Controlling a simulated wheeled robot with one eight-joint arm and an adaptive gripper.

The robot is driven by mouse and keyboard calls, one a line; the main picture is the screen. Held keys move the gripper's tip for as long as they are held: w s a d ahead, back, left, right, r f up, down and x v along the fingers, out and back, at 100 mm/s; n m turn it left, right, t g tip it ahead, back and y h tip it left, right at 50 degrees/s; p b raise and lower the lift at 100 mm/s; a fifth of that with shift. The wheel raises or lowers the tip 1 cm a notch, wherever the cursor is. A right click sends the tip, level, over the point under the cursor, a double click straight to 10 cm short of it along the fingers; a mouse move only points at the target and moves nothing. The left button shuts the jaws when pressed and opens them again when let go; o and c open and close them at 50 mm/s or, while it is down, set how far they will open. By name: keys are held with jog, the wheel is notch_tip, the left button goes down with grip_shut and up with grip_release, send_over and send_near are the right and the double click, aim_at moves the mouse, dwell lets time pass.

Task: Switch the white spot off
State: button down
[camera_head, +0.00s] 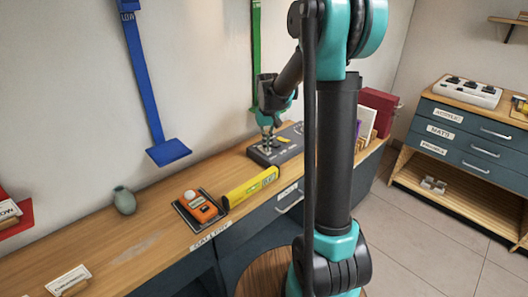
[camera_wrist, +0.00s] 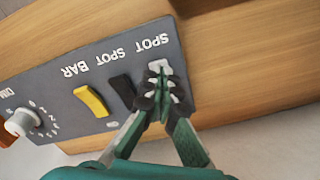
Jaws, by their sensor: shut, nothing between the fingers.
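The dark grey control panel (camera_head: 262,157) lies on the wooden bench against the wall. In the wrist view the panel (camera_wrist: 50,85) carries a white switch (camera_wrist: 160,66), a black switch (camera_wrist: 122,88), a yellow switch (camera_wrist: 91,101) and a pale knob (camera_wrist: 19,122). The labels SPOT, SPOT, BAR and DIM read upside down. My gripper (camera_wrist: 163,84) is shut and empty, with its fingertips at the white switch and partly covering it. I cannot tell whether they touch it or which way it is tilted. In the head view my gripper (camera_head: 268,143) points down over the panel.
A yellow level-like bar (camera_head: 250,187) and an orange device (camera_head: 201,209) on a dark tray lie left of the panel. A grey-green vase (camera_head: 124,200) stands further left. A red box (camera_head: 378,108) is at the bench's right end. A drawer cabinet (camera_head: 470,135) stands at right.

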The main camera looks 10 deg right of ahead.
notch_tip(320, 180, up, 7)
jog(key=shift+f, duration=0.2)
dwell(0.6)
jog(key=s+d+f+t, duration=0.2)
jog(key=s+f, duration=0.4)
jog(key=s, duration=0.6)
jog(key=s+d+f+t, duration=0.2)
jog(key=s+f, duration=0.4)
jog(key=s, duration=0.7)
jog(key=shift+m, duration=0.4)
